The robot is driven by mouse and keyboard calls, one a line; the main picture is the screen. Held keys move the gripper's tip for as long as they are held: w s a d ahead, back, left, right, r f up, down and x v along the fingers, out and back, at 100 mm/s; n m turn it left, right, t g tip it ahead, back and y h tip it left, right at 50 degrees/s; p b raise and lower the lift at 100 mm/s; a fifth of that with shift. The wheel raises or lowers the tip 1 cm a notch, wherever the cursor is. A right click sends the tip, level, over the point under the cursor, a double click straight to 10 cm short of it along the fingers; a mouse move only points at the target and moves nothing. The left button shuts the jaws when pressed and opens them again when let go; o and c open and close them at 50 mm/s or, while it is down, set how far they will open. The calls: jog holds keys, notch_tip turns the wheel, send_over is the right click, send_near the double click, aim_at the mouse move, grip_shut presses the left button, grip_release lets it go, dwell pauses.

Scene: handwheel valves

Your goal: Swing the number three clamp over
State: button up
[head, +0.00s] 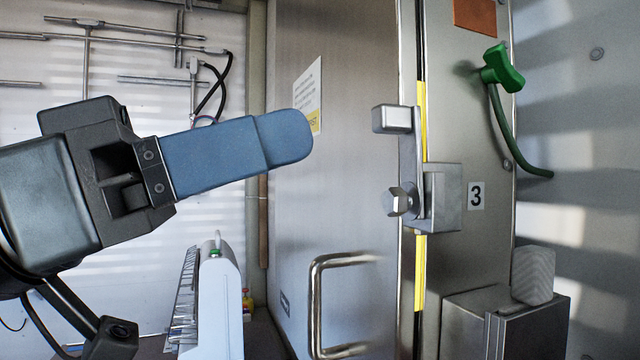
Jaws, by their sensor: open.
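The number three clamp (411,160) is a grey metal bar on the frame at the door's right edge. My gripper (290,138) reaches in from the left with blue fingers pointing right. The fingers overlap in this view, so the gap between them is hidden. In the picture the fingertips lie left of the block, apart from the clamp and in front of the door.
A grey metal door (345,180) has a loop handle (318,300) below the clamp. A green lever (503,70) with a curved hose is at the upper right. A metal cabinet (465,330) stands at the lower right. A white rack-like unit (222,300) stands at the lower left.

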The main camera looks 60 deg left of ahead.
aim_at(376, 118)
jog(key=p+x, duration=0.2)
jog(key=x, duration=0.6)
jog(key=shift+p, duration=0.3)
jog(key=shift+f, duration=0.1)
jog(key=shift+b, duration=0.3)
jog(key=shift+w, duration=0.1)
grip_shut()
